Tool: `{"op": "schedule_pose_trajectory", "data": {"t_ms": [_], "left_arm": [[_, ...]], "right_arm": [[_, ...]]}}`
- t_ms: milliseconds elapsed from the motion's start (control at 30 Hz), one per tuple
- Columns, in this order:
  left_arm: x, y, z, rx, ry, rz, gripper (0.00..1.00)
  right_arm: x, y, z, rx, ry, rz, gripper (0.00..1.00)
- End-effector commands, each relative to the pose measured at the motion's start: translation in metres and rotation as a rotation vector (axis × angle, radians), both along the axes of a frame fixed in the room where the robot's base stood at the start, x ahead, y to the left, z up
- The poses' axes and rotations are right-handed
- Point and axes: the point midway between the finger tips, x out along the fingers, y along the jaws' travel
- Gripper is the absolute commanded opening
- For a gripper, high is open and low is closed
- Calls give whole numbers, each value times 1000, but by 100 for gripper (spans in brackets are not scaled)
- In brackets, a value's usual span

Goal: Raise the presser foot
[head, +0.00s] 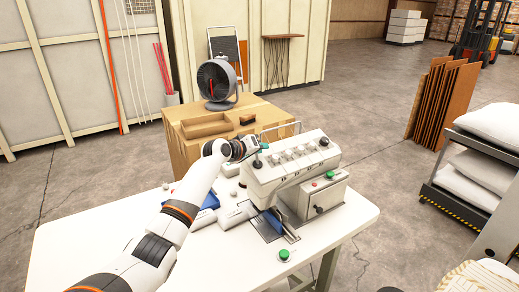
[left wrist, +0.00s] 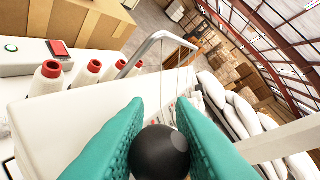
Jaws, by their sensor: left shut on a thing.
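The white sewing machine (head: 275,178) stands on a white table (head: 120,230) in the head view. My left gripper (head: 262,147) reaches from the left to the machine's upper left end. In the left wrist view its teal fingers (left wrist: 159,140) are closed around a black ball knob (left wrist: 160,153). The lever below the knob is hidden by the fingers. The presser foot is too small and covered to tell its height. My right gripper is in neither view.
A metal thread rail (left wrist: 152,42) and red-topped cones (left wrist: 47,82) stand close to the gripper. Stacked white pillows (head: 485,172) are at the right. The table's left front is clear.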

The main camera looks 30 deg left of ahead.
Motion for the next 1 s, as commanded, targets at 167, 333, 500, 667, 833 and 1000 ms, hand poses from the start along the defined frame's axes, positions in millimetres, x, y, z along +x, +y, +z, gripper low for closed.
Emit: {"op": "schedule_pose_trajectory", "data": {"t_ms": [167,333,500,667,833,1000], "left_arm": [[0,0,-1,-2,3,-1,0],[0,0,-1,-2,3,0,39],[0,0,-1,-1,2,0,44],[0,0,-1,0,1,0,44],[-1,0,-1,11,-5,0,44],[-4,-7,-1,119,-68,-2,44]], "right_arm": [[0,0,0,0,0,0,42],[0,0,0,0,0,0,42],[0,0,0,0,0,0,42],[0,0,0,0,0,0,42],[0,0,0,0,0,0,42],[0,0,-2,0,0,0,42]]}}
